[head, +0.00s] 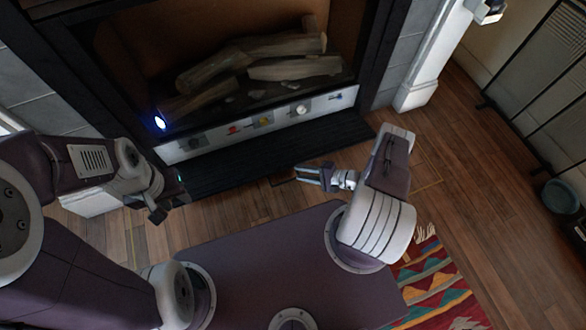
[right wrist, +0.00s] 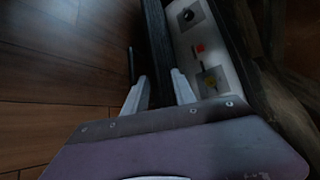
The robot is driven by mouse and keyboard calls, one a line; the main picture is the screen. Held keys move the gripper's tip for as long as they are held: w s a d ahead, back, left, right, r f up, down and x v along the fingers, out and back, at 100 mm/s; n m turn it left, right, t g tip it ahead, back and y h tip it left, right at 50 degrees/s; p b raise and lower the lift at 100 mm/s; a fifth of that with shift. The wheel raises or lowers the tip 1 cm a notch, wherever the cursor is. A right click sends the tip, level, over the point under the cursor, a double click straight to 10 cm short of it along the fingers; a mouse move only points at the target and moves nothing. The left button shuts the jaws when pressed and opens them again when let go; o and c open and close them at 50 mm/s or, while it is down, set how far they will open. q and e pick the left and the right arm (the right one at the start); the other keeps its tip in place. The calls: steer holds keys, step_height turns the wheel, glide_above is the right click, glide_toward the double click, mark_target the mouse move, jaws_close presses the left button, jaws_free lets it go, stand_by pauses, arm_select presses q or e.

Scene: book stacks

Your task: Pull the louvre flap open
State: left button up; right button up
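The louvre flap appears to be the long dark ridged strip (head: 240,164) lying folded down in front of the fireplace's control panel (head: 215,135). In the right wrist view the dark strip (right wrist: 156,45) runs beyond the fingers, beside the panel. A thin dark bar (right wrist: 131,66), possibly its handle, stands off the strip's left side. My right gripper (head: 310,175) is just in front of the strip's outer edge, with its fingers apart and nothing seen between them. My left gripper (head: 168,204) hangs near the strip's left end; its finger gap is unclear.
The panel carries a round knob (head: 302,109), a yellow part (head: 266,121) and a red part (head: 233,130). Logs (head: 250,65) lie in the firebox above. A patterned rug (head: 432,280) is at lower right.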

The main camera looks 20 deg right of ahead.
steer(key=v, duration=0.2)
steer(key=shift+s+d+r+p, duration=0.1)
steer(key=shift+s+d+p, duration=0.15)
steer(key=shift+p, duration=0.05)
